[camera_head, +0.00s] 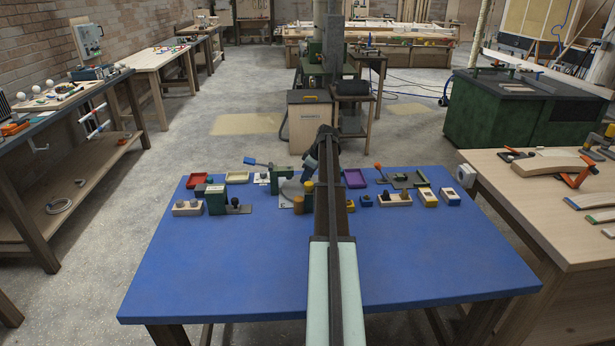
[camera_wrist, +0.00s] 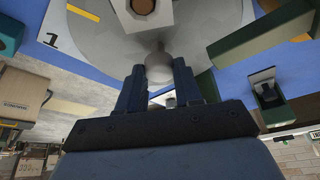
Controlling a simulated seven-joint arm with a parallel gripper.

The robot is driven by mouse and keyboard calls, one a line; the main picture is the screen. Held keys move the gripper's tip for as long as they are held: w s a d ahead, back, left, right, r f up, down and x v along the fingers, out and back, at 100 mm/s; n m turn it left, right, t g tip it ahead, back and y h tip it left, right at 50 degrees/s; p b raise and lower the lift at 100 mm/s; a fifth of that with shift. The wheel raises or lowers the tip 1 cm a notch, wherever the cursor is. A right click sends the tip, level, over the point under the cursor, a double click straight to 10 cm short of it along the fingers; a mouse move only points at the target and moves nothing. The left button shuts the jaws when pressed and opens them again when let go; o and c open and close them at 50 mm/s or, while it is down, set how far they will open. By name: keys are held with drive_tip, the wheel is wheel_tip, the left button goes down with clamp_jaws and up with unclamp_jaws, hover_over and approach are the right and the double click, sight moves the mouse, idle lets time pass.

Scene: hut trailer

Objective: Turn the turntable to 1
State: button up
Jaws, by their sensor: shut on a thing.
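The turntable is a grey disc on a white plate; in the head view its disc (camera_head: 291,188) shows at the back middle of the blue table, partly hidden by my arm. In the wrist view the disc (camera_wrist: 105,45) fills the top. A black number 1 (camera_wrist: 54,40) is on the white plate beside the disc's left rim. An orange mark (camera_wrist: 82,13) lies on the disc near that side. My gripper (camera_wrist: 159,75) is shut on a round grey knob (camera_wrist: 159,65) at the disc's rim. In the head view my arm hides the fingertips.
A green block (camera_head: 282,180) with a blue-ended lever stands behind the turntable. The front of the table is clear apart from my arm.

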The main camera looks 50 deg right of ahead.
clamp_jaws()
drive_tip(key=shift+d+n, duration=0.1)
drive_tip(key=shift+n, duration=0.5)
drive_tip(key=shift+n+g+y, duration=0.3)
drive_tip(key=shift+n+y, duration=0.2)
drive_tip(key=shift+n, duration=0.4)
drive_tip(key=shift+w+n+y, duration=0.1)
drive_tip(key=shift+n+y, duration=0.2)
drive_tip(key=shift+n, duration=0.8)
drive_tip(key=shift+n+g, duration=0.4)
drive_tip(key=shift+n, duration=0.2)
drive_tip(key=o, duration=0.7)
unclamp_jaws()
drive_tip(key=shift+y, duration=0.3)
drive_tip(key=shift+c, duration=0.2)
drive_tip(key=v, duration=1.4)
